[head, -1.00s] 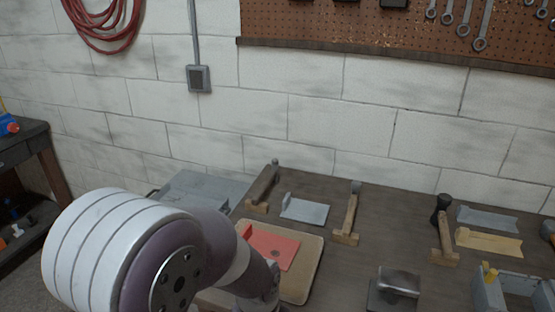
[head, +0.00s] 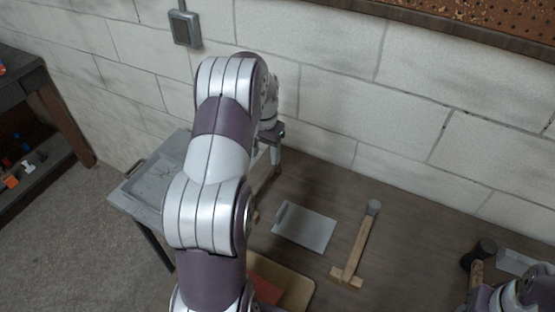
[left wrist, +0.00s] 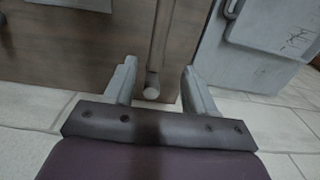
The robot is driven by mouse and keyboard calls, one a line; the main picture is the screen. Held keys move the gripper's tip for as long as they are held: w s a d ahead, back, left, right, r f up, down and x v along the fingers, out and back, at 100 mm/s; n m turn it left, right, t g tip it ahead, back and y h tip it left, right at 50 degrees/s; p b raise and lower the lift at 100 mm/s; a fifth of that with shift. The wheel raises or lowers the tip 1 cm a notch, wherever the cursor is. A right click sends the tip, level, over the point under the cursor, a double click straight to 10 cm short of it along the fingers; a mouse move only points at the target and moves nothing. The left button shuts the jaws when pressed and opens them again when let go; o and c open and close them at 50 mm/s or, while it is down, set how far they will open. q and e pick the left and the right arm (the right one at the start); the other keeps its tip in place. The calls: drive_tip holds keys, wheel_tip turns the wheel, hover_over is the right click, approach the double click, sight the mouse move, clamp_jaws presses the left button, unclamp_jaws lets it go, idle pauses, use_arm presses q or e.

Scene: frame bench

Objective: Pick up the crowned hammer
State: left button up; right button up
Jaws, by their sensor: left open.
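A hammer-like tool with a brown wooden handle lies at the back left of the bench, mostly hidden by my left arm in the head view. My left gripper (head: 272,150) is open around that end, with gaps on both sides. A second hammer (head: 357,245) with a pale handle and grey end lies to the right. A third (head: 484,252), with a dark head, is partly hidden at far right. I cannot tell which is crowned. My right gripper is out of view.
A grey plate (head: 304,228) lies between the first two hammers. A tan tray (head: 300,296) with a red sheet (head: 279,288) is at the front. The block wall (head: 320,120) is close behind.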

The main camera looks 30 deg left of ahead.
sight(267, 171)
use_arm(q)
drive_tip(key=f+p, duration=0.1)
drive_tip(key=f, duration=0.3)
drive_tip(key=f+p, duration=0.2)
drive_tip(key=f, duration=0.2)
drive_tip(key=shift+w+d, duration=0.15)
drive_tip(key=shift+w, duration=0.05)
drive_tip(key=shift+f, duration=0.35)
drive_tip(key=shift+f+b, duration=0.3)
clamp_jaws()
